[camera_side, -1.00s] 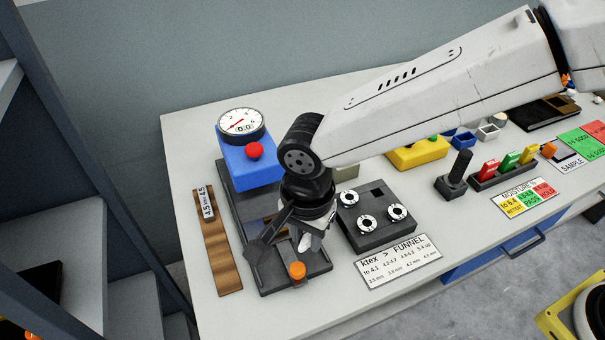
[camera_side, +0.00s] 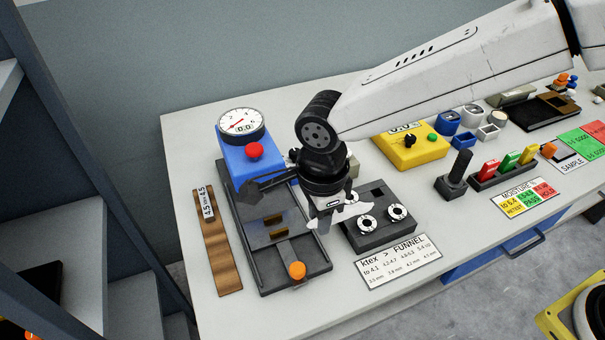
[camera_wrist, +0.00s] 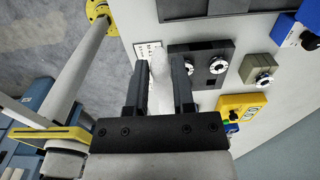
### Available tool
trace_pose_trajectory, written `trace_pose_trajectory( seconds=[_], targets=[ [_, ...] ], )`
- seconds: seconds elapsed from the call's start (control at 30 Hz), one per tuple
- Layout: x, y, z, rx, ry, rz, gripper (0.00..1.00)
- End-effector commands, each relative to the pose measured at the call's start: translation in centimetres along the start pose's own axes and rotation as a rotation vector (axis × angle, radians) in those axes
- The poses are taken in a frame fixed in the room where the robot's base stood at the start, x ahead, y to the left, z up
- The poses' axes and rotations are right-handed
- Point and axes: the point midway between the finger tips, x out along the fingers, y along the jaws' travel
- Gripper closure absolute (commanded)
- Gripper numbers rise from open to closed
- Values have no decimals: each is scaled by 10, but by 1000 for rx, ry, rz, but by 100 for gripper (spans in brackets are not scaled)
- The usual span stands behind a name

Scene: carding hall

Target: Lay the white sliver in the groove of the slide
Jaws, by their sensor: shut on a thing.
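The white sliver (camera_side: 352,212) is held between the fingers of my gripper (camera_side: 334,206), above the left edge of the dark funnel block. In the wrist view the sliver (camera_wrist: 160,68) stands between the two dark fingers, its far end reaching past them. The slide (camera_side: 279,252) is a dark grey bar with an orange knob (camera_side: 297,271), in the dark frame left of my gripper. The sliver is to the right of the slide and apart from it. My gripper hides part of the frame's right side, and I cannot make out the groove clearly.
The funnel block (camera_side: 378,234) with white rings is right beside my gripper. A blue gauge unit (camera_side: 246,170) with a red button stands behind the frame. A wooden strip (camera_side: 219,250) lies to its left. A funnel card (camera_side: 398,262) lies in front of the block.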

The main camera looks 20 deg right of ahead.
Motion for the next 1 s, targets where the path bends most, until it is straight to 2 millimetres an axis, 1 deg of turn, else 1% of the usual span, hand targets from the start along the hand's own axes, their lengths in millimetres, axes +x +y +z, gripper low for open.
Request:
trace_pose_trajectory(
  seconds=[0.27,0.6,0.87,1.0],
  targets=[
    [11,-18,12,-1,1,1,100],
    [29,-52,36,-1,1,1,100],
    [41,-74,52,-1,0,0,100],
    [56,-84,58,-2,1,1,100]
  ],
)
